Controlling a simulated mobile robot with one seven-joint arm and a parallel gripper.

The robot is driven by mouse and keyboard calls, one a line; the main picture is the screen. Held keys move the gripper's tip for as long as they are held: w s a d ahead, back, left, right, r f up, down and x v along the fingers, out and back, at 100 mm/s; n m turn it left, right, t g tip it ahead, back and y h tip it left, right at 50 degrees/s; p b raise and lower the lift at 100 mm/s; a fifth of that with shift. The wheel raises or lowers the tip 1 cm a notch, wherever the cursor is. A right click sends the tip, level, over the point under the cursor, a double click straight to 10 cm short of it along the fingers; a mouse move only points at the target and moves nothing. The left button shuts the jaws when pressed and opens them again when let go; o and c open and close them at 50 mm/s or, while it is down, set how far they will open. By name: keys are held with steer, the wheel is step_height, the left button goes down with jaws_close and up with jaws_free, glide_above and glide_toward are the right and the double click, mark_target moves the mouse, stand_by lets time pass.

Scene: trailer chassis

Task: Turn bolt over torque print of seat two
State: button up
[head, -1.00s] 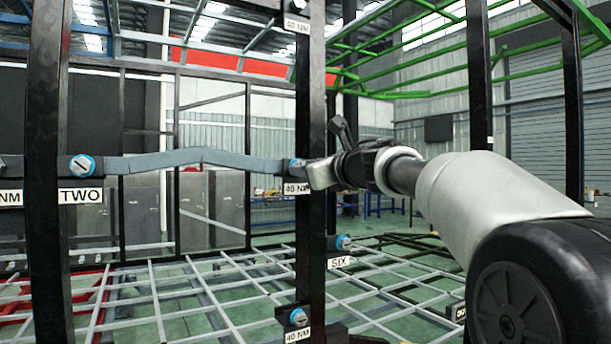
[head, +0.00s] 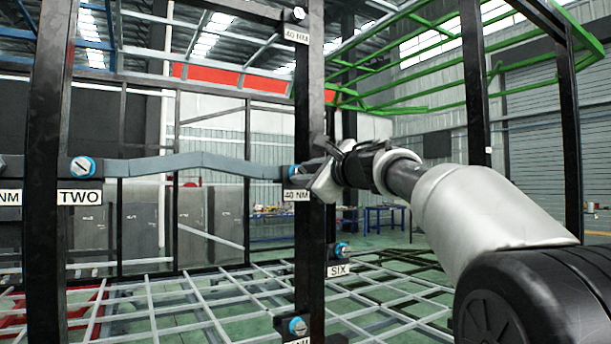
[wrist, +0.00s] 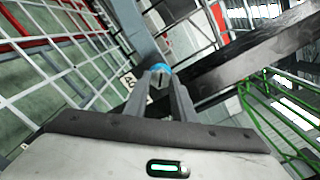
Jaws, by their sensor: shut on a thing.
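A grey bent bar (head: 200,163) runs between two dark posts. Its left end has a blue-collared bolt (head: 83,167) beside the TWO label (head: 79,198). Its right end has a blue bolt (head: 296,170) above the 40 NM print (head: 296,195) on the middle post. My gripper (head: 312,178) reaches this right bolt from the right. In the wrist view, the two fingers (wrist: 168,96) close around the bolt's head (wrist: 160,71), with the blue collar just beyond the tips. The fingers hide part of the head, and a white label (wrist: 129,80) shows only partly.
The middle post (head: 310,120) stands right at my gripper. Other bolts on it sit above (head: 299,14), at SIX (head: 342,250) and below (head: 297,326). A grid frame (head: 190,300) lies low behind the posts. A green frame (head: 430,55) rises at right.

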steer(key=shift+r, duration=0.1)
steer(key=o, duration=1.1)
steer(key=shift+w, duration=0.2)
steer(key=shift+c, duration=0.2)
steer(key=shift+s+d, duration=0.1)
steer(key=shift+s, duration=0.05)
steer(key=b+v, duration=0.2)
steer(key=v, duration=1.5)
steer(key=shift+s+d, duration=0.1)
